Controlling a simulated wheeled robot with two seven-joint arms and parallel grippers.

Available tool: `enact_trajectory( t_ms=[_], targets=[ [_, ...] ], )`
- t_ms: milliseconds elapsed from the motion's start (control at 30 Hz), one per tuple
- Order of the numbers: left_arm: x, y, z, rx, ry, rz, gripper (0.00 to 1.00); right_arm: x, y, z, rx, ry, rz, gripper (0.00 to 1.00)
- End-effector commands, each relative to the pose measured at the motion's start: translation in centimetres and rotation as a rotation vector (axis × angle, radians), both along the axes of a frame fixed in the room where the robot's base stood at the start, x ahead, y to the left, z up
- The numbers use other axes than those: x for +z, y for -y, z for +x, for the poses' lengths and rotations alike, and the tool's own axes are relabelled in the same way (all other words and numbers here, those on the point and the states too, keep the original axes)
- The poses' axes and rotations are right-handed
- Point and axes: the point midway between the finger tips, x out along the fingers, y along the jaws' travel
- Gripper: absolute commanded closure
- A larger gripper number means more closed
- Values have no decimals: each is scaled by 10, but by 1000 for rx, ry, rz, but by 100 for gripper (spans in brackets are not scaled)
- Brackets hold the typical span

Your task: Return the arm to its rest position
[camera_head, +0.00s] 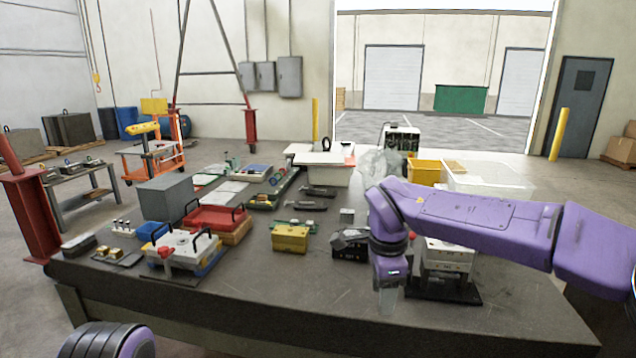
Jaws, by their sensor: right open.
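My right arm (470,218) is purple and reaches in from the right edge across the table. Its gripper (387,303) points down at the front right of the table, its fingers pale and see-through. The gripper is open, and I see nothing held in it. A light mould base (450,257) on a dark plate stands just right of the gripper, partly hidden behind my arm. Another mould base (178,250) with black handles and a red knob sits at the left front. My left gripper is out of view; only a dark, rounded part of mine shows at the bottom left.
The dark table (310,318) has clear room along its front middle. A yellow block (290,238) and a black box (349,246) lie left of the gripper. Red trays (213,218), a grey box (166,198) and a yellow bin (423,172) stand farther back.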

Motion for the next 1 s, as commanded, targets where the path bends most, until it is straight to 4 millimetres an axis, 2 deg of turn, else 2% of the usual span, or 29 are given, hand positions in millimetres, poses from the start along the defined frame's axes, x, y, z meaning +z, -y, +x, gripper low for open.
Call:
enact_trajectory(
  t_ms=[167,267,433,567,600,667,700,767,800,867,900,967,1000],
  targets=[
    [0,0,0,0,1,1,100,-14,18,10,-102,107,-115,52],
    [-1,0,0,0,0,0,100,-34,36,17,-151,198,-227,52],
    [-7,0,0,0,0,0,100,-92,68,21,-150,367,-432,52],
    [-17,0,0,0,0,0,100,-163,90,7,-38,491,-567,52],
    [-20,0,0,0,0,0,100,-190,96,-2,23,523,-594,52],
    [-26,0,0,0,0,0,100,-231,103,-21,128,555,-613,52],
    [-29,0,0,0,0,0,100,-257,106,-37,202,562,-612,52],
    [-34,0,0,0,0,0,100,-294,110,-65,309,554,-596,52],
    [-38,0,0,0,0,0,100,-316,113,-85,378,538,-580,52],
    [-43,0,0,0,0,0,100,-347,118,-119,477,502,-547,52],
    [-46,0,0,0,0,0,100,-366,121,-143,541,469,-522,52],
    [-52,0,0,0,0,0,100,-391,127,-181,633,410,-484,52],
    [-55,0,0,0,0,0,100,-405,132,-208,692,364,-459,52]
  ],
)
